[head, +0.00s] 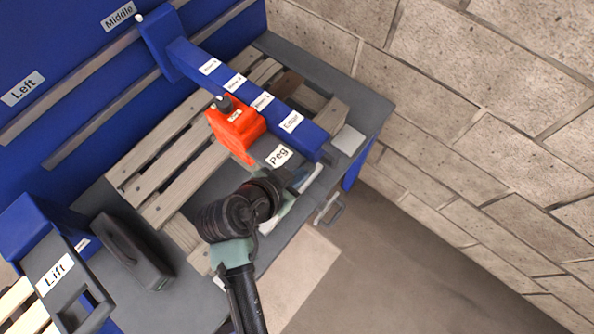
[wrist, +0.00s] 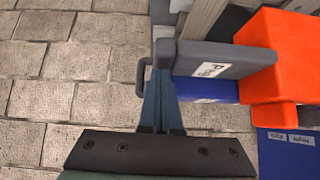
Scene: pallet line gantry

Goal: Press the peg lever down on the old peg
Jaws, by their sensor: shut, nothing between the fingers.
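The peg lever (head: 278,155) is a dark grey bar with a white "Peg" label, sticking out from a red-orange block (head: 237,128) on the blue beam (head: 262,99). In the wrist view the lever (wrist: 225,59) runs from the orange block (wrist: 282,60) to my fingers. My gripper (wrist: 160,74) is shut and empty, its fingertips at the lever's outer end. Whether they touch it I cannot tell. In the head view my gripper (head: 301,178) is just beyond the lever's labelled end. The beam carries several small labels; I cannot read which marks the old peg.
A wooden pallet (head: 178,170) lies under the beam on a dark table. A black case (head: 131,252) and a grey "Lift" lever (head: 60,272) stand at lower left. A blue panel backs the table. The stone-block wall (head: 480,130) is at right, with open floor before it.

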